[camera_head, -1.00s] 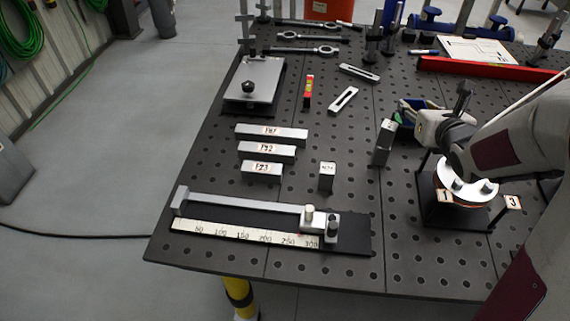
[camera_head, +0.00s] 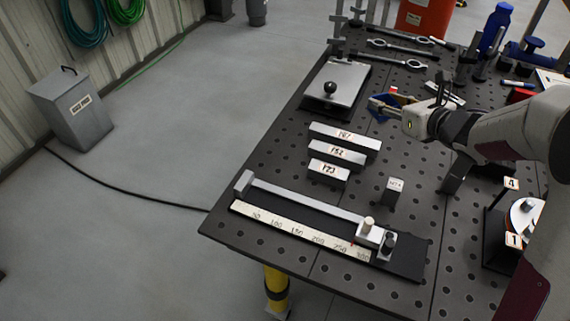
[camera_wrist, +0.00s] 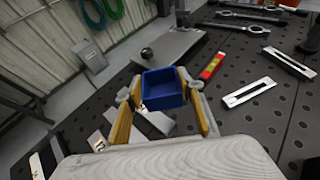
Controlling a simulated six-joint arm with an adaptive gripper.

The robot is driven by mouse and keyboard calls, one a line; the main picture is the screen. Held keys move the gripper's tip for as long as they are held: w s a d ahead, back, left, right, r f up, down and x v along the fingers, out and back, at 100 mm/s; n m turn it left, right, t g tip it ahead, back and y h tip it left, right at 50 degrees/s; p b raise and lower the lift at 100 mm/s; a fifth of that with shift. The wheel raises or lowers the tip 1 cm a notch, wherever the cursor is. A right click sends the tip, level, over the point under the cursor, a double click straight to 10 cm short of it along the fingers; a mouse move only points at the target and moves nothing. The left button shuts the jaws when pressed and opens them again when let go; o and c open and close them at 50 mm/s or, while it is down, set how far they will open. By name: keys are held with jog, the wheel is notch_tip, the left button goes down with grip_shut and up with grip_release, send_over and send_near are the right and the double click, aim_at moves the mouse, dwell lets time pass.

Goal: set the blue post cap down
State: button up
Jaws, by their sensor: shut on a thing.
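The blue post cap (camera_head: 386,108) is a small square open box, held above the perforated table between the knobbed steel plate and the labelled bars. It also shows in the wrist view (camera_wrist: 163,84), with its open side facing the camera. My gripper (camera_head: 382,105) is shut on it, with a yellow-padded finger on either side. The cap looks raised off the table, but its exact height cannot be told. Its underside is hidden.
Labelled steel bars (camera_head: 345,137) lie in front of the gripper. The knobbed plate (camera_head: 345,77) is at left. A measuring rail (camera_head: 300,232) lies at the front edge. A red-and-yellow level (camera_wrist: 213,66) and slotted bar (camera_wrist: 248,92) lie close by.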

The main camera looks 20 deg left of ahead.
jog(key=s+a+f+n+g+y, duration=0.1)
jog(key=s+a+n+g+y, duration=0.15)
jog(key=a, duration=0.55)
jog(key=s+a+f+n+g+y, duration=0.1)
jog(key=s+a+n+g, duration=0.25)
jog(key=a, duration=0.45)
jog(key=s+a+n+g, duration=0.3)
jog(key=s+n+g, duration=0.2)
jog(key=s, duration=0.4)
jog(key=shift+a+f+g, duration=0.15)
jog(key=shift+a+g, duration=0.25)
jog(key=shift+f, duration=0.1)
jog(key=shift+f, duration=2.4)
jog(key=shift+f, duration=2.3)
jog(key=shift+f, duration=0.2)
